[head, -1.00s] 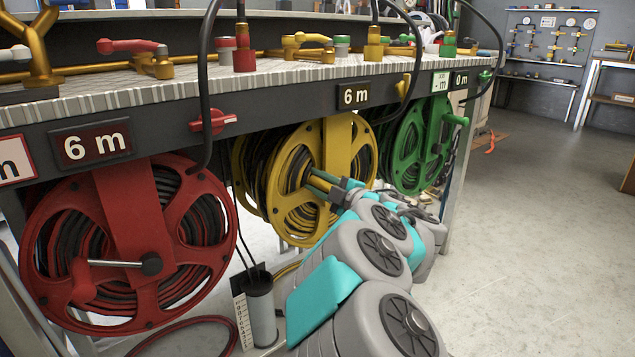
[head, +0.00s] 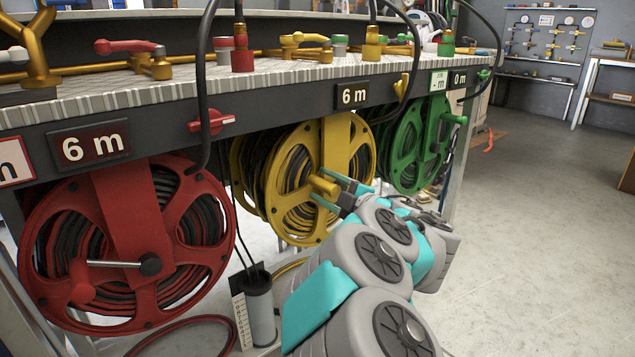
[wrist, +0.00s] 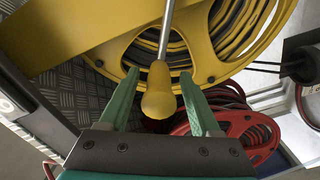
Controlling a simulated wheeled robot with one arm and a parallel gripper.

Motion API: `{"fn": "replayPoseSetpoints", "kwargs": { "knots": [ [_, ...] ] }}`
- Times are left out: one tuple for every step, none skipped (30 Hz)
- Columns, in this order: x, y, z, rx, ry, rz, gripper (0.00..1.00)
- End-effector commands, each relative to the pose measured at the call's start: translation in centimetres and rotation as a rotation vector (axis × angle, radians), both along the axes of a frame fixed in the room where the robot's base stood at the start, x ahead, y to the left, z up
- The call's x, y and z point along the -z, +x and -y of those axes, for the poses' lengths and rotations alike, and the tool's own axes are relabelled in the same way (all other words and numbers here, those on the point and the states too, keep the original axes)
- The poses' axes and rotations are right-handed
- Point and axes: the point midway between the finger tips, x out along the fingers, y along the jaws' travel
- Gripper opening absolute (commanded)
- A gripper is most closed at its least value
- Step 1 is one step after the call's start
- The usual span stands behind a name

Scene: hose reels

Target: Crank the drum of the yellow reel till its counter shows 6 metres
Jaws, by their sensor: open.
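The yellow reel (head: 300,215) hangs under the bench between the red and green reels, with dark hose wound on its drum. The counter plate above it (head: 353,95) reads 6 m. Its crank ends in a yellow knob (head: 323,186), which shows in the wrist view (wrist: 158,95) on a grey metal rod. My gripper (head: 331,191) is open at the knob. In the wrist view, its green fingers (wrist: 159,75) stand one on each side of the knob, with a gap on both sides.
The red reel (head: 60,245), under a 6 m plate (head: 90,145), stands at left. The green reel (head: 408,150), under a 0 m plate (head: 459,79), stands at right. A grey cylinder with a scale (head: 260,310) stands on the floor near my arm. Open floor (head: 530,240) lies at right.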

Motion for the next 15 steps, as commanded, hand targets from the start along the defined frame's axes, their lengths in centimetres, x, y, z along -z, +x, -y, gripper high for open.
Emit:
{"fn": "replayPoseSetpoints", "kwargs": {
  "knots": [
    [-0.1, -0.6, 0.6, 0.004, -0.002, -0.001, 0.64],
    [-0.1, -1.0, 0.9, 0.004, -0.002, -0.001, 0.64],
    [-0.1, -1.6, 1.3, 0.004, -0.001, -0.002, 0.64],
    [-0.1, -2.0, 1.6, 0.005, -0.001, -0.001, 0.64],
    [0.0, -2.4, 1.9, 0.005, 0.000, -0.002, 0.64],
    [0.0, -2.8, 2.2, 0.005, -0.001, -0.001, 0.64],
    [-0.1, -3.1, 2.4, 0.005, -0.001, -0.001, 0.64],
    [-0.1, -3.3, 2.6, 0.004, 0.000, 0.000, 0.64],
    [-0.1, -3.5, 2.7, 0.004, -0.001, 0.001, 0.64],
    [-0.1, -3.7, 2.7, 0.002, 0.000, 0.002, 0.64],
    [-0.1, -3.7, 2.7, 0.001, 0.000, 0.002, 0.64],
    [-0.1, -3.8, 2.8, 0.000, 0.001, 0.002, 0.64],
    [-0.1, -3.8, 2.7, 0.000, 0.001, 0.002, 0.64],
    [-0.1, -3.8, 2.7, 0.000, 0.000, 0.002, 0.64],
    [-0.1, -3.8, 2.7, 0.000, 0.000, 0.002, 0.64]
  ]
}}
